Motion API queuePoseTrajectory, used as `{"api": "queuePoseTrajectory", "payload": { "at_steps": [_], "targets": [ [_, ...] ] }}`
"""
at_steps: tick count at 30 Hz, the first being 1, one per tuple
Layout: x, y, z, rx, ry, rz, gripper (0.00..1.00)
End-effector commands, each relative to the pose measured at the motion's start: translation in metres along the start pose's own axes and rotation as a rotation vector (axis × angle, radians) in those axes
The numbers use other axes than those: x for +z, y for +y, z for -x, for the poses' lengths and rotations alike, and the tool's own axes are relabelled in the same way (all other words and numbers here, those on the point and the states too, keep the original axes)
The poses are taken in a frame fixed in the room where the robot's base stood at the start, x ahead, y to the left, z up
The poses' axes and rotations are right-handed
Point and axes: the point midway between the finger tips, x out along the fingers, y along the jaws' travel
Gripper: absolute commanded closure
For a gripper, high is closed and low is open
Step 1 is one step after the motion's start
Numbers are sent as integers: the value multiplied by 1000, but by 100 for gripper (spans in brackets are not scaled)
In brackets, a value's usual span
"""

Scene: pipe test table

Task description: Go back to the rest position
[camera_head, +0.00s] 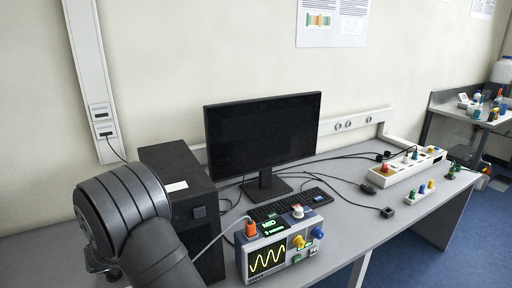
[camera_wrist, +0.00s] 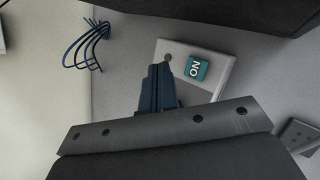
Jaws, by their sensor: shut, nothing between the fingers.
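My gripper (camera_wrist: 158,88) shows in the wrist view with its two dark blue fingers shut together and nothing between them. Its fingertips are beside a teal button (camera_wrist: 197,69) with white letters, which sits on a white box (camera_wrist: 218,82). The fingers overlap the left part of the box in the picture; I cannot tell whether they touch it. In the head view my arm fills the lower left, and the gripper itself is hidden or out of frame.
The grey table (camera_head: 345,239) carries a black computer tower (camera_head: 181,165), a monitor (camera_head: 262,134), a keyboard (camera_head: 290,204) and an oscilloscope-like device (camera_head: 278,254). A white strip with coloured plugs (camera_head: 415,168) and loose cables lie to the right. Blue cables (camera_wrist: 87,45) show in the wrist view.

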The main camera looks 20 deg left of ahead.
Motion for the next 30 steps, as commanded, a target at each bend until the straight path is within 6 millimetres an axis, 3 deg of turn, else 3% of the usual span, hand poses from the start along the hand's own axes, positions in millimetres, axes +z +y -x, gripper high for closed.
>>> {"api": "queuePoseTrajectory", "payload": {
  "at_steps": [7,19,23,30],
  "targets": [
    [13,13,18,0,1,0,100],
    [14,14,20,-2,1,-4,100],
    [11,10,15,-3,0,-2,100],
    [-9,-10,-12,-4,1,5,100]
  ]
}}
